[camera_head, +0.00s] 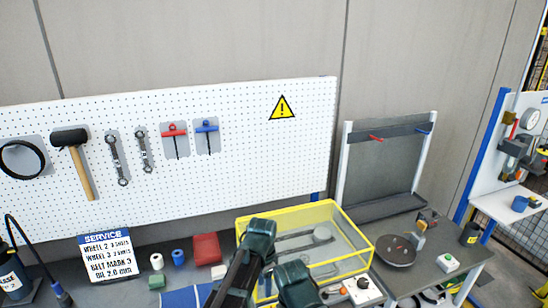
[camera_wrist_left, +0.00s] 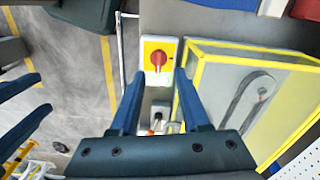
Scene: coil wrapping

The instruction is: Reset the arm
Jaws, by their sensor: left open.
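My left gripper (camera_wrist_left: 159,72) is open and empty in the left wrist view. Its two blue fingers are apart, and a rotary switch (camera_wrist_left: 158,58) with a red knob on a yellow plate shows between and beyond their tips. In the head view my dark arm parts (camera_head: 296,284) come up at the bottom centre, over the near side of the yellow-framed box, and the fingertips are hard to make out. Two more blue fingers, which look like my right gripper (camera_wrist_left: 45,92), show spread apart at the left edge of the left wrist view.
A clear yellow-edged box (camera_head: 335,269) stands close beside my left arm, with a dark strap inside. A round dark plate (camera_head: 396,252) lies to its right. A red box (camera_head: 206,249) and a service sign (camera_head: 108,257) stand left. A tool pegboard (camera_head: 245,150) is behind.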

